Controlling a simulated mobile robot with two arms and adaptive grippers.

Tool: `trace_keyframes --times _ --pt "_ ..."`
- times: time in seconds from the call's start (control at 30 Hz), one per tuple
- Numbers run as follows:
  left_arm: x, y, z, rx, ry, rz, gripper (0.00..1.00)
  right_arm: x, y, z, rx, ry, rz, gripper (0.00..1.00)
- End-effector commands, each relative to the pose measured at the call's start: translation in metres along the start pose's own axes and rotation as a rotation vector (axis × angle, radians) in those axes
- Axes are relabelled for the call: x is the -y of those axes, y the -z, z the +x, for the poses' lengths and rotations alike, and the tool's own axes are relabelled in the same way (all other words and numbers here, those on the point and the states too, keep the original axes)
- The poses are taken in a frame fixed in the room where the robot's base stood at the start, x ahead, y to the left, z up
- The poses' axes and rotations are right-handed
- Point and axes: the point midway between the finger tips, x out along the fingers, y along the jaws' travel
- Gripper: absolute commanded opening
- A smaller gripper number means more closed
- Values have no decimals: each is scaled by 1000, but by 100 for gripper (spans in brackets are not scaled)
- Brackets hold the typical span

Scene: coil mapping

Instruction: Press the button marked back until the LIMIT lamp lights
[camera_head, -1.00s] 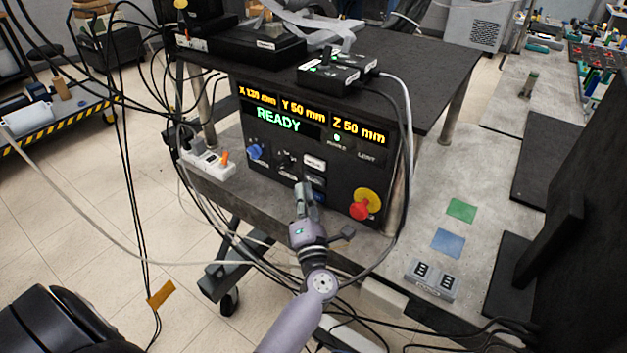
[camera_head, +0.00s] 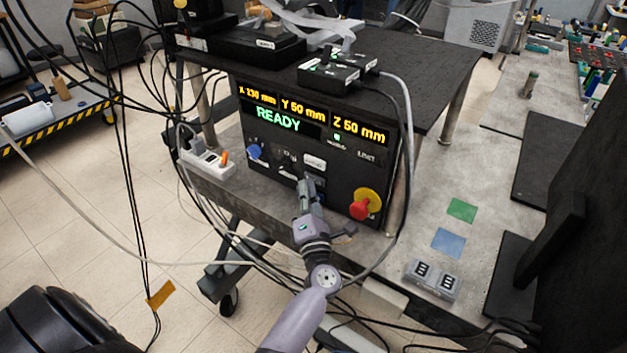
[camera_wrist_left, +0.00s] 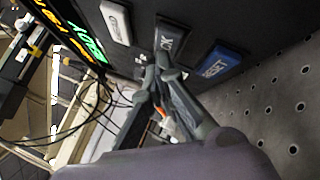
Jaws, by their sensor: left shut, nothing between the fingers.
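The black control panel (camera_head: 290,168) stands under the dark shelf. Its display (camera_head: 278,119) reads READY, with X, Y and Z values in yellow above. The LIMIT label (camera_head: 366,155) is at the right, and no lit lamp shows beside it. My left gripper (camera_head: 306,181) is shut and empty, its tips at the panel's lower middle. In the left wrist view the black back button (camera_wrist_left: 171,40), its label partly hidden with "CK" readable, is right at the fingertips (camera_wrist_left: 160,62). I cannot tell whether they touch it. My right gripper is not in view.
In the left wrist view a white button (camera_wrist_left: 116,22) and a blue reset button (camera_wrist_left: 220,63) flank the black one. A red emergency knob (camera_head: 360,210) on yellow sticks out at lower right. A blue knob (camera_head: 256,152) is at left. Cables hang around the panel.

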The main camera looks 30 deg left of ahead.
Motion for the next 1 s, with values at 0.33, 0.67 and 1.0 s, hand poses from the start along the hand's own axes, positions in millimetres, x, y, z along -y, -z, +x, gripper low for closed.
trace_keyframes --times 0.33,0.67,1.0 --pt "3 -2 3 0 0 1 0 0 0 2 0 0 0 40" --pt "2 -2 3 0 0 1 0 0 0 2 0 0 0 40" --pt "-5 4 -6 0 1 2 0 0 1 -3 -1 0 0 40"
